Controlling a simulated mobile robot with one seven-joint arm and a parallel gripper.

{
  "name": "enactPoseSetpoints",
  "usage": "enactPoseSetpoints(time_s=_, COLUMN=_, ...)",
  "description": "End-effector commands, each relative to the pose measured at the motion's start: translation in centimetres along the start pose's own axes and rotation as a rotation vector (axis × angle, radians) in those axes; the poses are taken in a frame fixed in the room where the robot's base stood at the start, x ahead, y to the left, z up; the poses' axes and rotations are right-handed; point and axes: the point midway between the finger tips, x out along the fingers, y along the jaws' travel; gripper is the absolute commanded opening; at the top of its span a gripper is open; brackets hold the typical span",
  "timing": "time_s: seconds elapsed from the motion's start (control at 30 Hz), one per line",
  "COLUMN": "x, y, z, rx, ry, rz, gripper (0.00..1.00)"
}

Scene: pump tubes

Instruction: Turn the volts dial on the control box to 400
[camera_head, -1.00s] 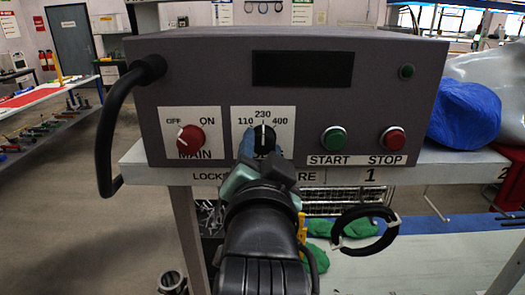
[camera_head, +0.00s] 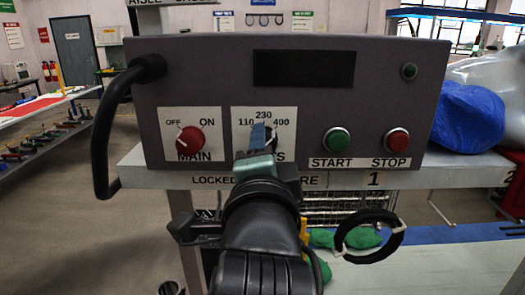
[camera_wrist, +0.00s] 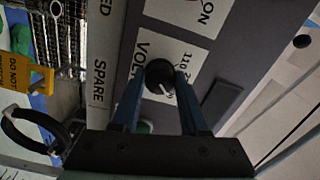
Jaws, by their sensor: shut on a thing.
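The grey control box (camera_head: 225,85) stands on a shelf in the head view. Its black volts dial (camera_head: 270,139) is partly hidden behind my gripper (camera_head: 262,140). The labels 110, 230 and 400 sit around the dial's top. In the wrist view, the dial (camera_wrist: 160,74) is between the two blue fingers of my gripper (camera_wrist: 159,85), which is shut on it. The dial's white mark points to the lower right there, which is up and right on the panel, toward the 400 side. Exact alignment with 400 is hard to tell.
The red MAIN knob (camera_head: 190,140) is left of the dial. The green START button (camera_head: 336,140) and red STOP button (camera_head: 397,141) are to its right. A black cable (camera_head: 105,150) loops at the box's left. A black ring (camera_head: 370,230) hangs below the shelf edge.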

Motion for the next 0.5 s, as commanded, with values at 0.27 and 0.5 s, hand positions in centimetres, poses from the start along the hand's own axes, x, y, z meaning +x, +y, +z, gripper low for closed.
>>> enactPoseSetpoints(time_s=0.27, x=0.01, y=-0.19, z=0.0, rx=0.036, ry=0.0, rz=-0.005, gripper=0.0)
enactPoseSetpoints(time_s=0.5, x=0.0, y=-0.22, z=0.01, rx=0.038, ry=0.0, rz=-0.005, gripper=0.0)
